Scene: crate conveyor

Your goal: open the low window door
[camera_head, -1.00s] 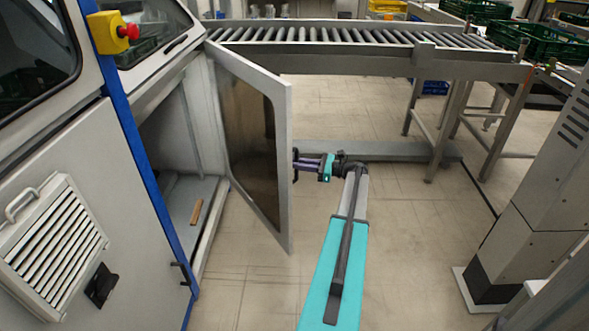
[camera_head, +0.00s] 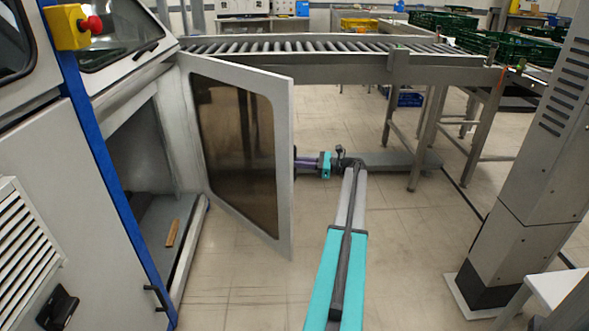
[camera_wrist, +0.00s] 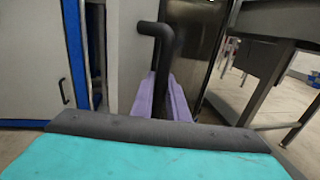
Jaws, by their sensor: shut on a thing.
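The low window door (camera_head: 285,150) stands swung out from the cabinet, with a dark window pane in a pale grey frame. It also shows in the wrist view (camera_wrist: 130,50). My gripper (camera_head: 300,163) is at the door's outer free edge, to the right of the window. In the wrist view, the purple fingers of my gripper (camera_wrist: 168,98) are shut around the black bar handle (camera_wrist: 165,50) on the door. In the head view the fingertips and the handle are mostly hidden by the door edge.
The cabinet opening (camera_head: 140,160) shows a brown piece (camera_head: 173,232) on its floor. A roller conveyor (camera_head: 320,50) runs behind the door, its legs (camera_head: 425,140) at right. A grey column (camera_head: 530,190) stands at far right. The floor (camera_head: 410,260) between is clear.

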